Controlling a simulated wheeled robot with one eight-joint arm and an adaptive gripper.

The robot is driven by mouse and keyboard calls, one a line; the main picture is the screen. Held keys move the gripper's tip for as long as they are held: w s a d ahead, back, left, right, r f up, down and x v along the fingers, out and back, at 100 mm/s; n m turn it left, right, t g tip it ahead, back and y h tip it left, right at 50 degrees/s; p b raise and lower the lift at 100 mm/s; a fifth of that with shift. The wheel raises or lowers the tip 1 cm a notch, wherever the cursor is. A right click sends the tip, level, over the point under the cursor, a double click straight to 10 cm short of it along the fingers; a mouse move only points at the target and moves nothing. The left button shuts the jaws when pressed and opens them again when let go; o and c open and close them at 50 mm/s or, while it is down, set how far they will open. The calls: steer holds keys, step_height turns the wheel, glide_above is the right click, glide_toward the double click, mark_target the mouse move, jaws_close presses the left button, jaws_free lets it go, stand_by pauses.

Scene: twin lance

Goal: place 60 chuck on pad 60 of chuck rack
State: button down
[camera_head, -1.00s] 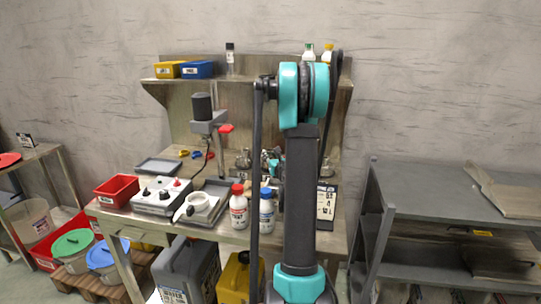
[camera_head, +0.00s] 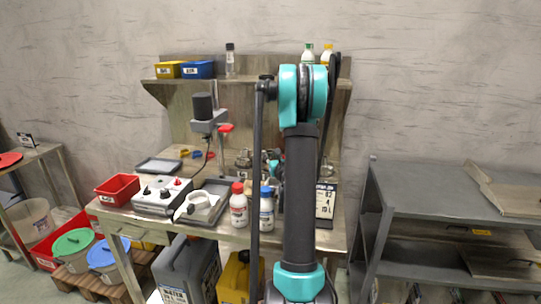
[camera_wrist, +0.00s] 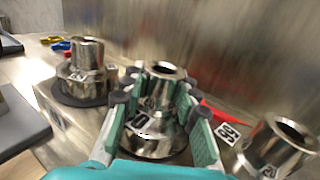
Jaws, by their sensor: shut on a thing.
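A shiny stepped metal chuck (camera_wrist: 158,105) stands upright between the teal fingers of my gripper (camera_wrist: 162,112) in the wrist view. The fingers are shut on it from both sides. A label on its lower body is partly readable, ending in 0. The base of this chuck is partly hidden by the fingers, so I cannot tell whether it touches a pad. Another chuck (camera_wrist: 85,70) sits upright on a dark round pad (camera_wrist: 62,92) of the rack (camera_wrist: 62,118) to the left. In the head view my arm mostly hides my gripper (camera_head: 274,158).
A third metal chuck (camera_wrist: 275,150) is close at the right, beside a white number label (camera_wrist: 228,133). The back panel (camera_wrist: 240,50) rises close behind.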

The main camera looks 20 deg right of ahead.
steer(key=shift+s+a+f, duration=0.15)
steer(key=shift+s+f, duration=0.1)
steer(key=shift+f, duration=0.1)
steer(key=c, duration=1.1)
jaws_free()
steer(key=shift+o, duration=0.2)
